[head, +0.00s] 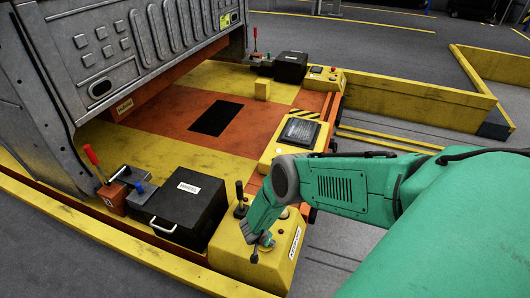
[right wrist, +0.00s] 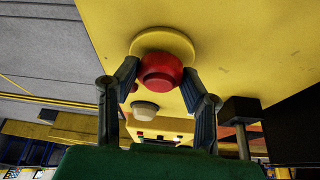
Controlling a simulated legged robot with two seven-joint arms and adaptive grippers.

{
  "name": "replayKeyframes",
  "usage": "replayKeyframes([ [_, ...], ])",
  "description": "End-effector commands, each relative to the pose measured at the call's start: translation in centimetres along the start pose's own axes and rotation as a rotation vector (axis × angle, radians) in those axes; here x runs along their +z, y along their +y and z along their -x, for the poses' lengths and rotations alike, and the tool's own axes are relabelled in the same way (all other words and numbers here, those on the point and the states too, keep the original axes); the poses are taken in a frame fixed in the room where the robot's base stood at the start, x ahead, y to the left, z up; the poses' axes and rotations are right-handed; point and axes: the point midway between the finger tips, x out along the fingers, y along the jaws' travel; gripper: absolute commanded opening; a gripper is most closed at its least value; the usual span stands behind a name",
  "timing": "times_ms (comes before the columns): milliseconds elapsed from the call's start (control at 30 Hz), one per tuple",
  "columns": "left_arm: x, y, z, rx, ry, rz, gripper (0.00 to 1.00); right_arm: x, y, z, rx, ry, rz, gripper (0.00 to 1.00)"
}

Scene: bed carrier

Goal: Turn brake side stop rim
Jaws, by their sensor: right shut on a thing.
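In the right wrist view a round red stop knob (right wrist: 162,72) stands on a yellow round base (right wrist: 163,41) on a yellow panel. My right gripper (right wrist: 160,75) has one finger on each side of the red knob and is shut on its rim. In the head view my right gripper (head: 257,247) reaches down onto the near yellow control box (head: 229,261), which has a white label on its side. The red knob is hidden there behind the gripper. My left gripper is not in view.
A pale knob (right wrist: 145,110) sits close to the red one. A black joystick (head: 240,195) stands behind my right gripper. A black case (head: 180,208) and a red-handled lever (head: 92,156) are at left. A panel with a dark screen (head: 299,132) lies farther back.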

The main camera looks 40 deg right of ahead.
Motion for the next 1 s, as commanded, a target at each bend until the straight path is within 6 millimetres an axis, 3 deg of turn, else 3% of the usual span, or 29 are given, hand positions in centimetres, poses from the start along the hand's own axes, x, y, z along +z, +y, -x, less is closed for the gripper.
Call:
replayKeyframes([
  [567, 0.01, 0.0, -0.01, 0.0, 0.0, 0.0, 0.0, 0.06, -0.17, 0.03, 0.009, -0.002, -0.032, 0.08],
  [600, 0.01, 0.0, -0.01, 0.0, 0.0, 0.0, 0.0, 0.06, -0.17, 0.04, 0.009, -0.002, -0.031, 0.51],
  [633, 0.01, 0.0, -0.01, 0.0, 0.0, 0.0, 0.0, 0.06, -0.17, 0.04, 0.009, -0.002, -0.031, 0.58],
  [1000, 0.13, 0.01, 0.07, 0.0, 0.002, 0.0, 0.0, 0.01, -0.13, 0.2, 0.011, -0.001, -0.03, 0.58],
])
